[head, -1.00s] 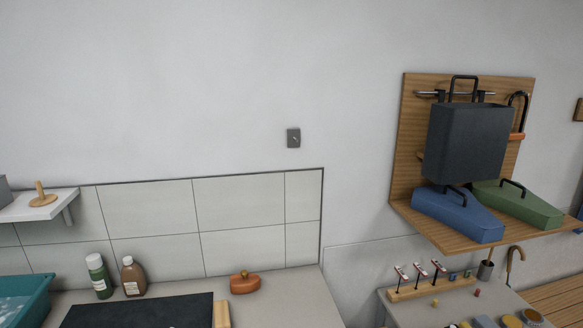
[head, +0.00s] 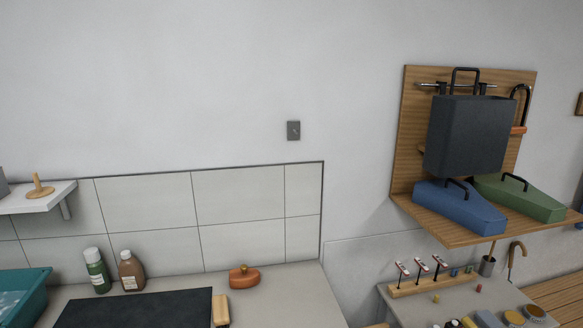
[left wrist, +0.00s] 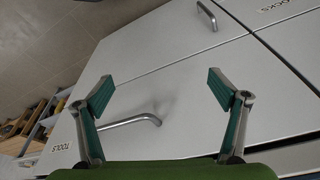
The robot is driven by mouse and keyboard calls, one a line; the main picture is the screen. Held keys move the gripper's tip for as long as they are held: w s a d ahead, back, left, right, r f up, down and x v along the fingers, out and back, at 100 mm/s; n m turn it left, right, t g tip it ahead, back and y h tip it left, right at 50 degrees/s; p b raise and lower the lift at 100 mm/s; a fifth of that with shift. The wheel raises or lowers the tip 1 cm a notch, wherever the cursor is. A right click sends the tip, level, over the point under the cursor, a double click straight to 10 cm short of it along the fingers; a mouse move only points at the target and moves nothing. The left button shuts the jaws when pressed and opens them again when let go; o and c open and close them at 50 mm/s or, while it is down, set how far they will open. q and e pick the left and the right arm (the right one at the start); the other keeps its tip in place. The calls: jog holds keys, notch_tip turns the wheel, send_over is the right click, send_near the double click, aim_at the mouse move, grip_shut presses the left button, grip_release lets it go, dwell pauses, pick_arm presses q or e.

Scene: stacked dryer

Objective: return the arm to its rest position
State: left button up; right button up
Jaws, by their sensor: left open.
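My left gripper (left wrist: 158,94) shows in the left wrist view with its two teal-padded fingers spread apart and nothing between them. It is in front of a light grey cabinet front (left wrist: 180,60). A curved metal handle (left wrist: 130,122) lies near its left finger in the picture, and I see no contact. A second metal handle (left wrist: 207,14) is farther off at the top. Neither of my arms shows in the head view, and my right gripper is in no frame.
In the head view, a counter (head: 285,300) holds a dark mat (head: 135,308), bottles (head: 131,271) and an orange-brown object (head: 243,277). A wooden wall shelf (head: 405,130) at right carries a dark bag (head: 465,135) and blue (head: 458,207) and green (head: 520,197) cases. The wall between is mostly bare.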

pick_arm(q)
jog(key=s+a+f+g+b, duration=0.15)
jog(key=s+f, duration=0.25)
jog(key=f, duration=0.8)
jog(key=s+d+f+b, duration=0.1)
jog(key=s+f+b, duration=0.25)
jog(key=f, duration=0.95)
jog(key=s+a+f+b, duration=0.2)
jog(key=s+f, duration=0.9)
jog(key=s, duration=0.1)
jog(key=shift+s+a+f, duration=0.3)
jog(key=shift+a+f, duration=0.05)
jog(key=shift+a, duration=0.05)
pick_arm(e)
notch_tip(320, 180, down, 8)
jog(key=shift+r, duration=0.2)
pick_arm(q)
jog(key=shift+s+g, duration=0.2)
jog(key=shift+g, duration=0.05)
jog(key=shift+c, duration=0.3)
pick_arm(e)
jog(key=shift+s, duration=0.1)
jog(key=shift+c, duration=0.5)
